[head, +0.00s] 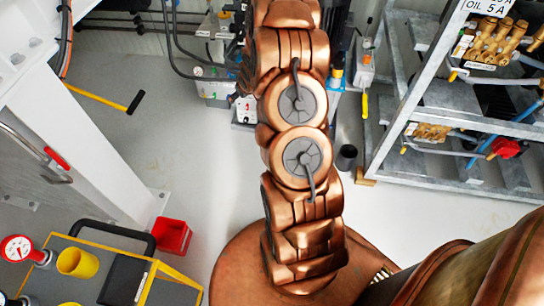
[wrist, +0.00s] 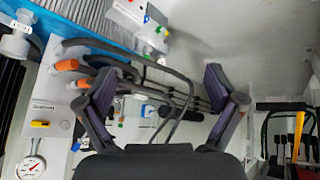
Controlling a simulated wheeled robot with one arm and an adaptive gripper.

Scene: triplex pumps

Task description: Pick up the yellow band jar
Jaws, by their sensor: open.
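I cannot pick out a jar with a yellow band for certain in either view. A plain yellow cup-shaped container (head: 78,262) stands on the cart at the lower left of the head view; no separate band shows on it. My gripper (wrist: 158,72) shows in the wrist view with its two dark fingers wide apart and nothing between them. Behind the fingers are hoses and a wall-side machine. In the head view my copper arm covers the middle, and the gripper cannot be made out there.
The cart (head: 180,292) has a yellow edge and a dark handle. A red bin (head: 173,236) is beside it. A pressure gauge (head: 17,249) is at far left. A black cylinder (head: 347,157) stands near the grey metal rack (head: 402,105). Pale floor is clear left of my arm.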

